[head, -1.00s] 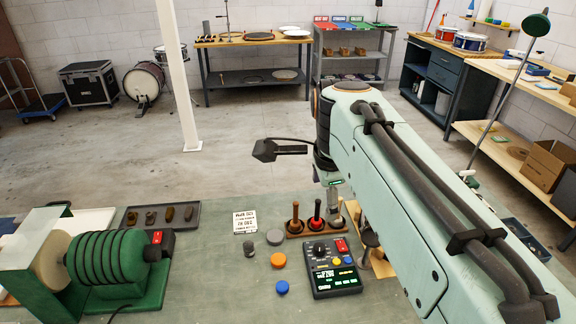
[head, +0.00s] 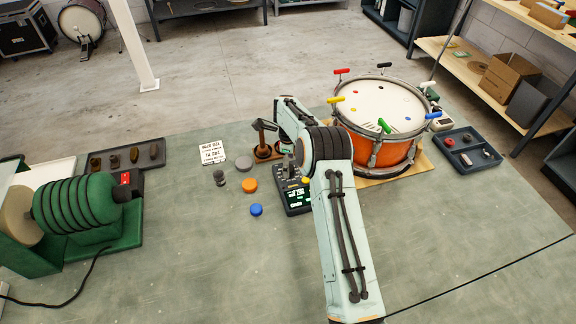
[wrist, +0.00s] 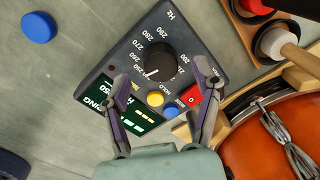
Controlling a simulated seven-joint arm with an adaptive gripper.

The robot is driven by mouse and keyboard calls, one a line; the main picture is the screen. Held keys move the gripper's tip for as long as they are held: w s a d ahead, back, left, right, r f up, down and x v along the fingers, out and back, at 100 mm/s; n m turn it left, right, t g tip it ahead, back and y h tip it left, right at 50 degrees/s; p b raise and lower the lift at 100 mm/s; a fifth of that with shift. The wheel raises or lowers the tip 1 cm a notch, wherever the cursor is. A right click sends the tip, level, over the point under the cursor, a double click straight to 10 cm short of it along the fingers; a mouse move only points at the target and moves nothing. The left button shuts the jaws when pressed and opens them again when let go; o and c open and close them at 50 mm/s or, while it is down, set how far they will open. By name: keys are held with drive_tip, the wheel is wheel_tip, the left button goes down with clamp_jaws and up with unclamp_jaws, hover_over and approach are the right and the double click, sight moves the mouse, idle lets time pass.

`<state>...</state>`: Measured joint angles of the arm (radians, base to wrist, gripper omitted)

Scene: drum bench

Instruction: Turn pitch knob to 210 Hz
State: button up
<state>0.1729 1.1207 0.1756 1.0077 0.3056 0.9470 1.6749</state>
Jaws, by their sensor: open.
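The pitch knob (wrist: 160,62) is a round black dial with a white pointer line, on a dark tuner box (wrist: 113,72). The printed scale shows 260 to 290 on the left and top; some numbers are hidden or unclear. My gripper (wrist: 163,74) is open, its two fingers apart on either side of the knob and holding nothing. In the head view my gripper (head: 287,165) is above the tuner box (head: 294,201), partly hidden by my arm. The lit display is too blurred to read surely.
An orange drum (head: 376,110) with coloured keys stands right of the box. Blue (head: 256,210), orange (head: 249,185) and grey (head: 243,162) pucks lie left of it. A paper card (head: 212,152) lies behind. A green machine (head: 90,215) is at far left. The front bench is clear.

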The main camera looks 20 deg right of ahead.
drive_tip(key=shift+f, duration=0.95)
drive_tip(key=c, duration=1.2)
drive_tip(key=shift+o, duration=0.2)
